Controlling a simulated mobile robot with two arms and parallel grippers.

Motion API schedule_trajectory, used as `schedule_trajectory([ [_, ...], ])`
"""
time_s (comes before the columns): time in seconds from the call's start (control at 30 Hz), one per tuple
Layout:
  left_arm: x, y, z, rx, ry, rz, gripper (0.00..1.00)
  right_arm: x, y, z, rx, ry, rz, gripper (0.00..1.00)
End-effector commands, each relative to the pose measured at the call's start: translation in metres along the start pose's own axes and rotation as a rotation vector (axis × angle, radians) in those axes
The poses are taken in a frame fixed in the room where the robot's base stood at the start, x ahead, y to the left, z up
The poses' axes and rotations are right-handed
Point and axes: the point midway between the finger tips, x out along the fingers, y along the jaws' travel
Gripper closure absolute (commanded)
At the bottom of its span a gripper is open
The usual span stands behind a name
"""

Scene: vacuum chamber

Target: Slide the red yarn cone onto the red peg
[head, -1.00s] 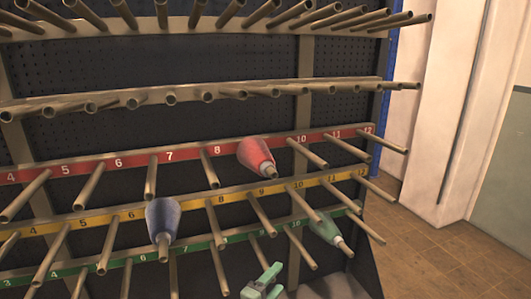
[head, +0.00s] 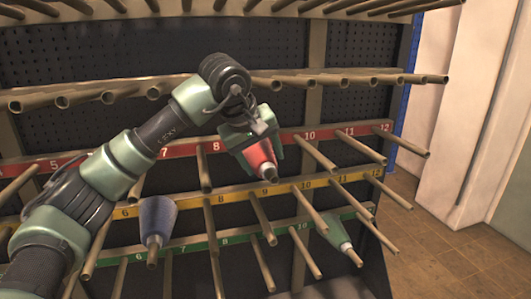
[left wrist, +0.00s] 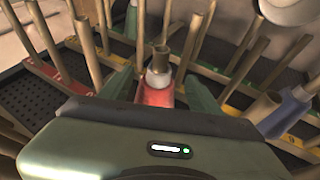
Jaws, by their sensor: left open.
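The red yarn cone (head: 262,158) sits at the red rail (head: 180,152), between numbers 8 and 10, its narrow end pointing out toward me. A bare tip sticks out of its narrow end, and the cone hides the rest of what it sits on. My left gripper (head: 252,148) is open, with its green fingers on either side of the cone. In the left wrist view the red cone (left wrist: 157,92) stands between the two fingers, with a small gap visible beside it. My right gripper is not in view.
A blue cone (head: 157,220) sits on a lower peg to the left. A green cone (head: 337,236) sits on a lower peg to the right. Bare pegs stick out close around my gripper, and a row of pegs (head: 330,80) runs above it.

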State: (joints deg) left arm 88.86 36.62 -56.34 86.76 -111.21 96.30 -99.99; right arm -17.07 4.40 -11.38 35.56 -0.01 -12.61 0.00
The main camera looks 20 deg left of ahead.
Motion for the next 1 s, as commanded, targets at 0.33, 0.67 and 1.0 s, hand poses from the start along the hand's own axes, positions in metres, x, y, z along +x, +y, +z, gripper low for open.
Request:
schedule_trajectory([
  [0.33,0.034,-0.003,-0.006,0.011,0.016,-0.02,0.37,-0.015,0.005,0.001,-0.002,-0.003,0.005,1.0],
  [0.67,0.07,-0.004,-0.006,0.011,0.017,-0.016,0.37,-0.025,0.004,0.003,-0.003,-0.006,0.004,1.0],
  [1.0,0.073,-0.004,-0.005,0.011,0.018,-0.015,0.46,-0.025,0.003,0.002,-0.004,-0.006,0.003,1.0],
])
